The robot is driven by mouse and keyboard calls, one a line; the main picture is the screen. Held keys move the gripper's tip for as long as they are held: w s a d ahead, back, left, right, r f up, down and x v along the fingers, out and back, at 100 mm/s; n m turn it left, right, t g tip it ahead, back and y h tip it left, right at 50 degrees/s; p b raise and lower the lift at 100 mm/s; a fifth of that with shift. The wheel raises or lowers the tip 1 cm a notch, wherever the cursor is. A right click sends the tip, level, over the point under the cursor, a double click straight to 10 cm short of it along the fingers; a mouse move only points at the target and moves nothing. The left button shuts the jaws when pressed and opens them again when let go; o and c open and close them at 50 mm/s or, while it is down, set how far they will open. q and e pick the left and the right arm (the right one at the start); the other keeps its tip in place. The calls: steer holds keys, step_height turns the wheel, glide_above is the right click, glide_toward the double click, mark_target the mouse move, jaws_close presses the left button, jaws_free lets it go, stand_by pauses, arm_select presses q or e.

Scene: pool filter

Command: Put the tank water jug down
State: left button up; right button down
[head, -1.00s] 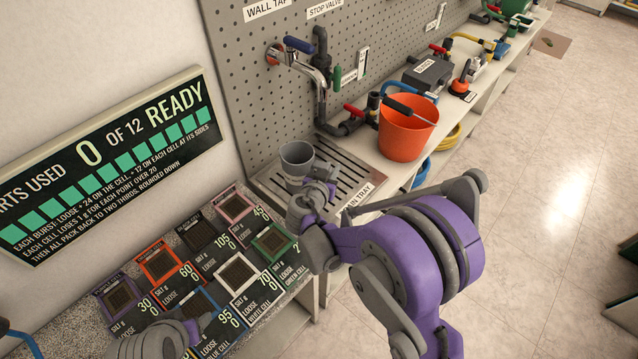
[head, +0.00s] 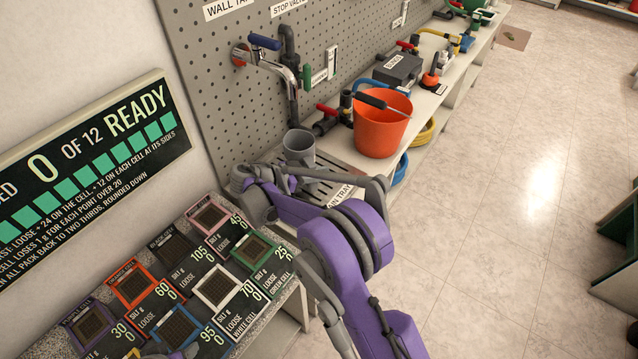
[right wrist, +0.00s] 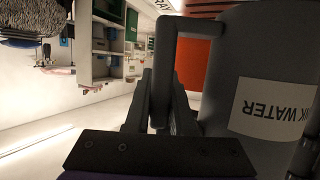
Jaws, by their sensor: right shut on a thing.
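The grey tank water jug (head: 299,146) is at the drain tray (head: 345,172), mouth up, below the wall tap. Its lower part is hidden behind my right gripper (head: 288,178), so I cannot tell whether it touches the tray. In the right wrist view the jug's grey body (right wrist: 265,55) fills the right side, with its white label upside down. My right gripper (right wrist: 160,110) is shut on the jug's handle (right wrist: 165,60). A little of my left arm shows at the head view's bottom edge; its fingertips are not clear.
An orange bucket (head: 380,124) stands right of the tray. The wall tap (head: 268,58) and stop valve pipes (head: 290,80) project from the pegboard behind. Several coloured cells (head: 216,286) lie on the bench at the lower left.

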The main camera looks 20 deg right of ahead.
mark_target(317, 184)
arm_select(q)
steer(key=shift+f, duration=0.1)
arm_select(e)
steer(key=shift+f, duration=2.1)
arm_select(q)
steer(key=shift+f, duration=0.1)
arm_select(e)
steer(key=c, duration=0.8)
jaws_free()
steer(key=shift+f, duration=0.1)
steer(key=shift+o, duration=0.2)
steer(key=shift+a+r, duration=0.1)
steer(key=shift+r, duration=0.15)
arm_select(q)
steer(key=shift+r+p, duration=0.45)
steer(key=shift+r, duration=0.25)
arm_select(e)
steer(key=v, duration=0.7)
steer(key=shift+a, duration=0.15)
